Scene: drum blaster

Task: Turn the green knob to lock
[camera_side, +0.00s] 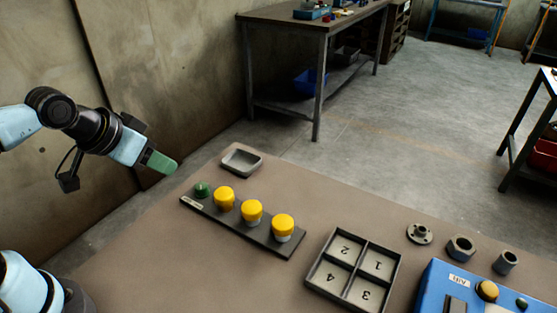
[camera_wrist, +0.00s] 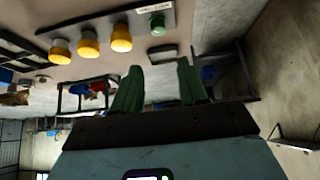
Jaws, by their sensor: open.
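The green knob (camera_side: 202,190) sits at the left end of a dark strip (camera_side: 245,235) on the table, beside a small white label. The knob also shows in the wrist view (camera_wrist: 157,25), near the top. My gripper (camera_side: 163,162) is to the left of the knob and above it, apart from it, in the side view. In the wrist view, its two green fingers (camera_wrist: 159,84) are spread with nothing between them. Which way the knob is turned cannot be told.
Several yellow-capped knobs (camera_side: 252,210) stand along the strip. A small grey tray (camera_side: 242,172) lies behind the green knob. A numbered divided tray (camera_side: 312,282), metal parts (camera_side: 461,247) and a blue box (camera_side: 432,290) are to the right. The table's left front is clear.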

